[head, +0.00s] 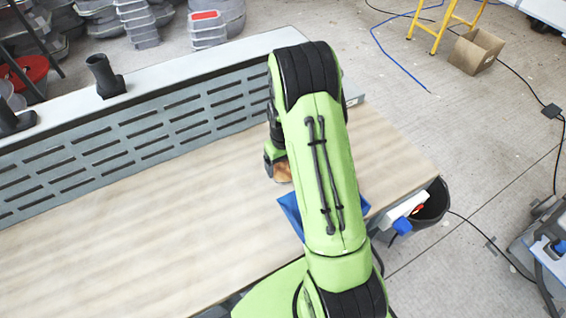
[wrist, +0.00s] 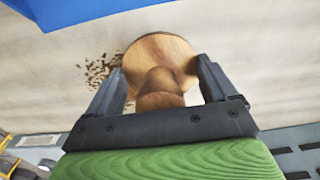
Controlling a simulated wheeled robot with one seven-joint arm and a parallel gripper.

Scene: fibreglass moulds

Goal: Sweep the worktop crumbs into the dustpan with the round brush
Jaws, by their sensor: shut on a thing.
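My gripper (wrist: 160,78) is shut on the round brush (wrist: 160,52), whose wooden disc and knob handle sit between the two fingers in the wrist view. The bristles are hidden. Dark brown crumbs (wrist: 98,69) lie scattered on the worktop just left of the brush in the wrist view. The blue dustpan (wrist: 95,8) crosses the top of that view, apart from the brush. In the head view the dustpan (head: 290,212) shows on both sides of my green arm, which covers its middle. A sliver of the brush (head: 283,172) shows there; the crumbs are hidden.
The wooden worktop (head: 120,240) is clear on the left. A slotted grey panel (head: 150,125) runs along its back edge. A dark bin (head: 433,205) stands off the right end. Grey moulds (head: 135,20) are stacked behind. A cardboard box (head: 475,50) lies on the floor.

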